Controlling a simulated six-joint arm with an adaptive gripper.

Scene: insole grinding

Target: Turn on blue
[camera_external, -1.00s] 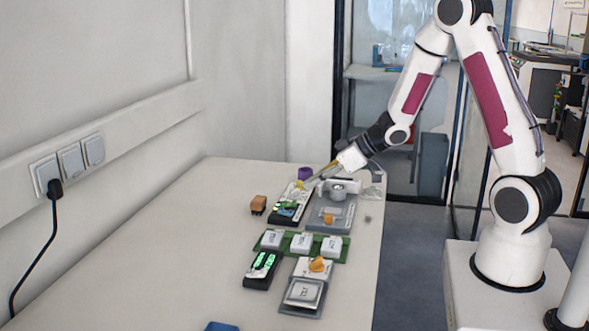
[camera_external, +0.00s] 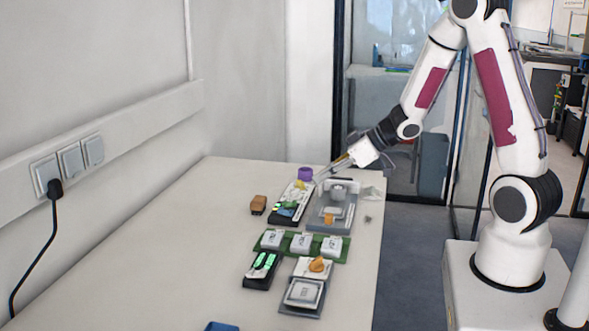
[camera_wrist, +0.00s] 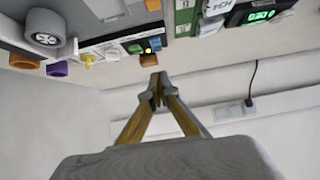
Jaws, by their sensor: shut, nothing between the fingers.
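A dark panel (camera_external: 275,220) with a white face lies near the back of the table. A small blue patch (camera_external: 286,212) shows at its front end. My gripper (camera_external: 317,182) is shut and empty near the panel's far right corner. In the wrist view my gripper (camera_wrist: 155,88) shows its fingertips together, below the blue button in the picture. Contact with the panel cannot be told.
A grey unit with a round dial (camera_wrist: 44,26) stands right of the panel in the outside view. A purple piece (camera_external: 305,173) is behind it and a brown block (camera_external: 258,204) left. A green board (camera_external: 271,248) with white keys lies in front. The table's left side is clear.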

